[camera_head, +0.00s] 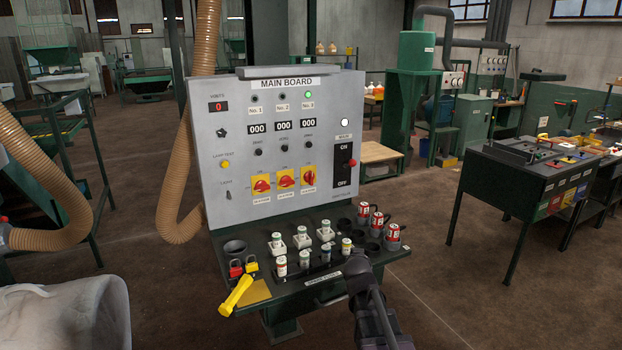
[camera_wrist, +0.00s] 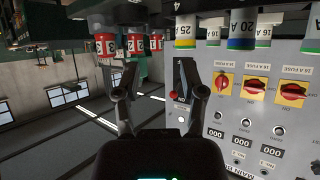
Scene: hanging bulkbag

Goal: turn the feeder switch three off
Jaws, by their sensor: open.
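The main board (camera_head: 220,150) carries three red rotary feeder switches on yellow plates. Feeder switch three (camera_head: 309,177) is the rightmost, with its handle upright; the green lamp (camera_head: 308,95) above No. 3 is lit. Switch one (camera_head: 261,185) and switch two (camera_head: 286,181) have their handles more sideways. The wrist view is upside down and shows switch three (camera_wrist: 223,83) as the leftmost, right of my gripper. My gripper (camera_wrist: 156,82) is open and empty, apart from the switches. In the head view my gripper (camera_head: 358,268) is in front of the shelf, below and right of switch three.
The black main ON/OFF switch (camera_head: 344,164) is right of switch three. A hose (camera_head: 176,160) hangs left.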

